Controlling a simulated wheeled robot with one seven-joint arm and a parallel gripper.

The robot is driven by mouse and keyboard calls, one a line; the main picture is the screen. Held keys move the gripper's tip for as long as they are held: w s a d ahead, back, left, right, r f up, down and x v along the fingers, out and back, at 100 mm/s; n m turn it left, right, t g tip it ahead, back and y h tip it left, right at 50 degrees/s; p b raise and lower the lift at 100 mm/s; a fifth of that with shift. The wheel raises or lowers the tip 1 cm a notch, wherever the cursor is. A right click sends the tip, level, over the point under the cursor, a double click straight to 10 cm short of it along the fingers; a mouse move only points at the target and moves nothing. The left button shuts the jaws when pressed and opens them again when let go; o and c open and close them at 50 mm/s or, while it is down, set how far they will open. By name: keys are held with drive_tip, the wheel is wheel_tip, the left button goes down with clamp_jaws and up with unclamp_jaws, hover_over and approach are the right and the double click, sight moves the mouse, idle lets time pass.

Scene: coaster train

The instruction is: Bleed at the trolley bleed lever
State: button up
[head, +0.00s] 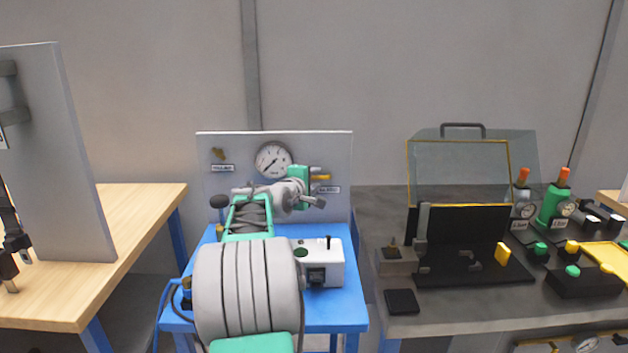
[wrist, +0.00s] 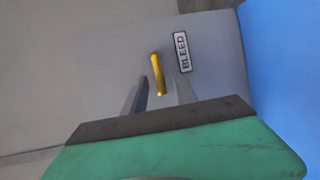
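The bleed lever (wrist: 156,72) is a small yellow bar on the grey panel, beside a white label reading BLEED (wrist: 183,52). In the head view the yellow lever (head: 321,177) shows at the panel's right side, just past my gripper. My gripper (wrist: 162,82) is open and points at the panel. In the wrist view its two dark fingers appear on either side of the lever's lower end, with a gap to each. I cannot tell how deep the lever sits between them. In the head view my gripper (head: 317,186) is partly hidden by my wrist.
The panel (head: 330,150) carries a round gauge (head: 273,160) and another yellow fitting (head: 218,154) at left. It stands on a blue trolley (head: 350,310) with a white box (head: 330,262). A dark bench (head: 440,318) stands at right, a wooden table (head: 145,210) at left.

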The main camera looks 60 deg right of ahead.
clamp_jaws()
idle(0.4)
